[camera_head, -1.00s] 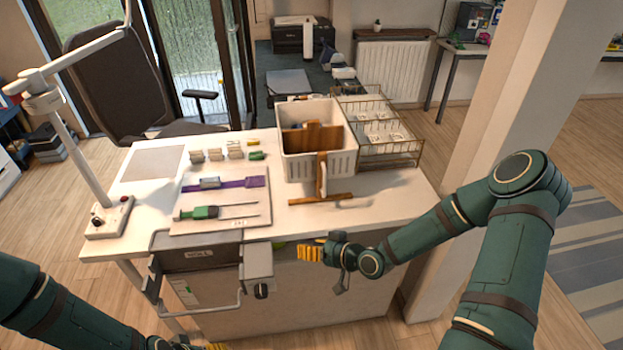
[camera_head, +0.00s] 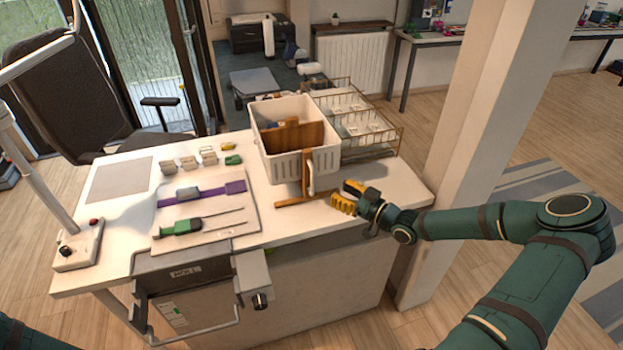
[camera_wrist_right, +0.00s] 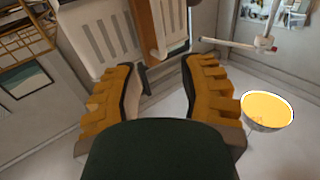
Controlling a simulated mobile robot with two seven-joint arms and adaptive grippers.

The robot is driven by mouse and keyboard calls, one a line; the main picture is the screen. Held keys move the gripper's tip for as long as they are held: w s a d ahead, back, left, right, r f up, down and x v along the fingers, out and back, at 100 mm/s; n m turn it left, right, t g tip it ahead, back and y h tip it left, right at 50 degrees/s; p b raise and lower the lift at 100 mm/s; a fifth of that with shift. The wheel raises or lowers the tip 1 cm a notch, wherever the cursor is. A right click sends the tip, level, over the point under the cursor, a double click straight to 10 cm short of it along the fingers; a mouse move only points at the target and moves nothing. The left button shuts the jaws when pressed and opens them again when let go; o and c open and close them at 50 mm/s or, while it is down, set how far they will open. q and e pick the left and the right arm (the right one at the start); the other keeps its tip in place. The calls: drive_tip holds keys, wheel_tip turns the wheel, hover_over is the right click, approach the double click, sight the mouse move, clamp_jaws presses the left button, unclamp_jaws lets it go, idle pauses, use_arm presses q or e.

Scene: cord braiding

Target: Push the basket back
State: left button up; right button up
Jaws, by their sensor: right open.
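The white slotted basket (camera_head: 328,173) stands on the white table, toward its back right, with brown wooden pieces inside. A wooden piece (camera_head: 308,172) stands upright against its front wall. My right gripper (camera_head: 346,197), with yellow fingers, is at the table's right front, in front and to the right of the basket. It looks open and empty. In the right wrist view, the basket's slotted wall (camera_wrist_right: 95,38) lies beyond the open fingers (camera_wrist_right: 162,70), apart from them. My left gripper is out of view; only a bit of its arm shows at the bottom left.
A wire rack (camera_head: 372,130) with small packets stands right behind the basket. A board (camera_head: 205,212) with a purple strap and a green-handled tool lies to the left. A wooden bar (camera_head: 290,202) lies in front of the basket. A pillar (camera_head: 470,140) rises at the right.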

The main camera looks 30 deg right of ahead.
hover_over(312, 193)
drive_tip(key=shift+w+d+b, duration=0.15)
drive_tip(key=shift+w+b, duration=0.1)
drive_tip(key=shift+b, duration=0.05)
clamp_jaws()
